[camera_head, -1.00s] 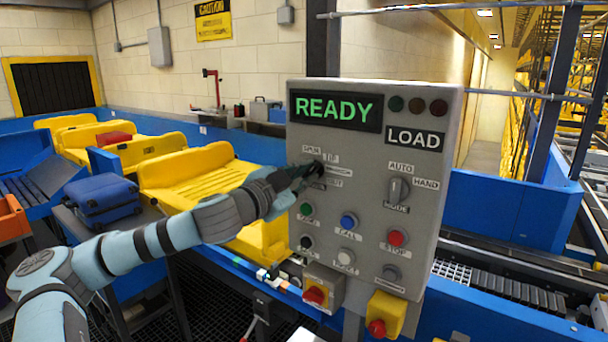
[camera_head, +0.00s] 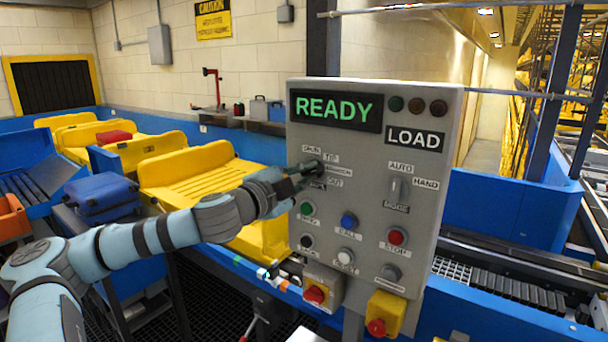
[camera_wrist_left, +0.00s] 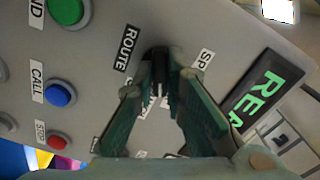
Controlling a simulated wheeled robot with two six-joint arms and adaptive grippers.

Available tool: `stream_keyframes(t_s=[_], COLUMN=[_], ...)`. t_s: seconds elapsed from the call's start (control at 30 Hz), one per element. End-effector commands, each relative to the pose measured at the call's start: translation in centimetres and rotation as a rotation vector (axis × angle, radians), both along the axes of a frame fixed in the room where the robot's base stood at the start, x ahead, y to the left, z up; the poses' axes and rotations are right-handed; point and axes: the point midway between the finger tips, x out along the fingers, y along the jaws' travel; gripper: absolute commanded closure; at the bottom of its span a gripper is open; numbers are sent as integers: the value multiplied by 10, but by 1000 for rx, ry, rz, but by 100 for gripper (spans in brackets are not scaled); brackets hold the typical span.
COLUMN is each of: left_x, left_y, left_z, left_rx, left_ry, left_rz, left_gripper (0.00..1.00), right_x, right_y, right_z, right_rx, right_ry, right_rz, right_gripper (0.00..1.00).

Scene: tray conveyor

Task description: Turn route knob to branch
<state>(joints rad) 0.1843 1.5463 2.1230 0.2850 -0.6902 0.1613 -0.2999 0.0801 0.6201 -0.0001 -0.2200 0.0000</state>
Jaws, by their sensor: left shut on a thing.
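The grey control panel (camera_head: 360,268) stands in front of me with a lit READY display (camera_head: 336,107) and a LOAD label. My left gripper (camera_head: 312,172) reaches the route knob from the left, at the panel's upper left. In the left wrist view the two fingers (camera_wrist_left: 161,82) close around the dark route knob (camera_wrist_left: 157,54), beside the ROUTE label (camera_wrist_left: 127,48). The fingers hide most of the knob, so I cannot tell which label it points to. My right gripper is out of view.
Below the knob are a green button (camera_head: 306,208), a blue button (camera_head: 349,220) and a red button (camera_head: 397,236). A mode knob (camera_head: 398,188) sits to the right. Yellow trays (camera_head: 205,180) and a blue suitcase (camera_head: 101,197) lie behind my left arm.

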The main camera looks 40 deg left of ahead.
Motion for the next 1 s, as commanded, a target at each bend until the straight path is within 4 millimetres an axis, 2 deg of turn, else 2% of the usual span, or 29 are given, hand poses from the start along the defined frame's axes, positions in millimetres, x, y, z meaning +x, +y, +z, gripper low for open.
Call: stream_keyframes(t_s=[0.4,0.97,1.0], left_x=[0,0,0], left_y=[-1,-1,-1], left_z=[-1,-1,-1], left_rx=[217,251,251], left_ry=[27,31,31], left_rz=[-2,-3,-3], left_gripper=[100,100,82], right_x=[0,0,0], right_y=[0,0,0], right_z=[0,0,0], right_rx=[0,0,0], right_ry=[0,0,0], right_rz=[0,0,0], right_gripper=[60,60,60])
